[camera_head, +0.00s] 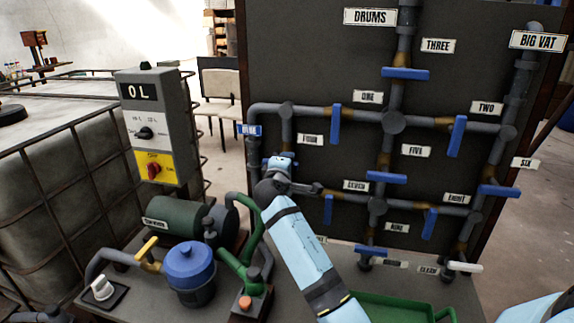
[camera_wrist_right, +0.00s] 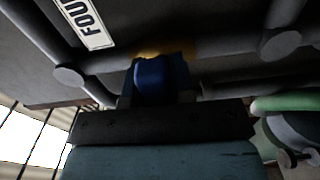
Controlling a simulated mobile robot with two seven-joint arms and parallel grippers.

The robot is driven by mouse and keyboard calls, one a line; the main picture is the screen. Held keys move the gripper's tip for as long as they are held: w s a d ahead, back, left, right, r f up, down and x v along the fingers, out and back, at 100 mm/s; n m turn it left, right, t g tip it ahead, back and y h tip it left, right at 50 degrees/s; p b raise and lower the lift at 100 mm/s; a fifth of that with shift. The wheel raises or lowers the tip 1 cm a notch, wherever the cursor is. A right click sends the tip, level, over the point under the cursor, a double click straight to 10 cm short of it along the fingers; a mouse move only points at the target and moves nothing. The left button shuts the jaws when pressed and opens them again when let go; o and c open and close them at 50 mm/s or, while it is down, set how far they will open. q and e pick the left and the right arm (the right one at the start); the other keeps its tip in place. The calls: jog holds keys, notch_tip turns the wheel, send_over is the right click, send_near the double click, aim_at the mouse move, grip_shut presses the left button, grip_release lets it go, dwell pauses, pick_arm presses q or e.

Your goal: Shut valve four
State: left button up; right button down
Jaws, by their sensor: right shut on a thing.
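The white plate lettered FOUR (camera_head: 310,139) is on the dark pipe board, beside a short upright pipe at the board's left. My right gripper (camera_head: 279,165) is at that pipe, left of and below the plate. In the right wrist view, a blue handle (camera_wrist_right: 150,82) sits between the jaws of my right gripper (camera_wrist_right: 155,88), which is shut on it. A yellowish pipe section shows behind it, and the FOUR plate (camera_wrist_right: 86,18) is at upper left. The gripper mostly hides the handle in the head view, so I cannot tell its angle. My left gripper is not in view.
Other blue valve handles are close by: an upright one (camera_head: 336,123) on the upper pipe and another (camera_head: 328,209) lower down. A blue-lidded pot (camera_head: 190,270), a green pump (camera_head: 180,217) and green pipes stand left of my arm. A green tray (camera_head: 400,304) lies in front.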

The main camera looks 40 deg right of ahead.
dwell(0.3)
jog(key=c, duration=1)
grip_release()
jog(key=b+v, duration=0.1)
jog(key=v, duration=1.2)
jog(key=shift+s+a, duration=0.25)
jog(key=shift+a, duration=0.05)
